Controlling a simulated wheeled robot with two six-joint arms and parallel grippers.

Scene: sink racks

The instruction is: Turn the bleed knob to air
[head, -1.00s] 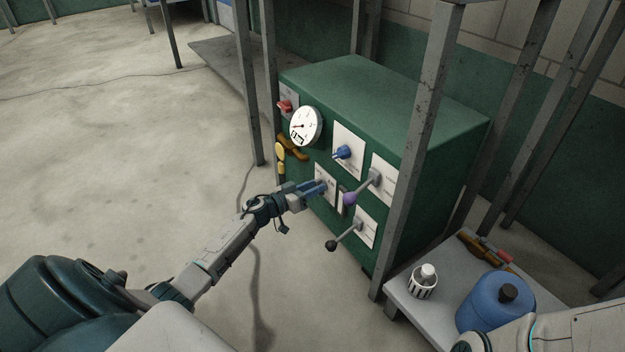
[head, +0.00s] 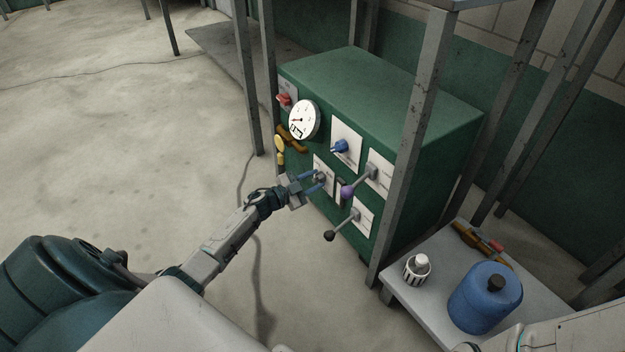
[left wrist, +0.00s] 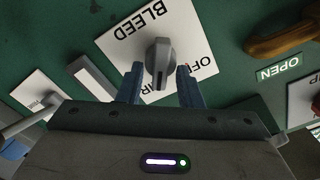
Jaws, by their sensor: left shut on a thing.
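The bleed knob (left wrist: 159,52) is a grey knob on a white plate marked BLEED (left wrist: 190,40), on the front of the green cabinet. The lettering appears upside down in the left wrist view. OFF shows to the lower right of the knob, and the other label at lower left is partly hidden. The knob's dark mark points down in that view, between the labels. My left gripper (left wrist: 160,72) is shut on the knob, one blue finger on each side. In the head view my left gripper (head: 314,183) is at this plate (head: 326,166). My right gripper is out of view.
A blue knob (head: 340,147), a purple-tipped lever (head: 348,192), a black-tipped lever (head: 331,235) and a gauge (head: 304,119) surround the plate. A grey post (head: 408,150) stands to the right. A low table (head: 420,299) carries a blue jug (head: 485,298).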

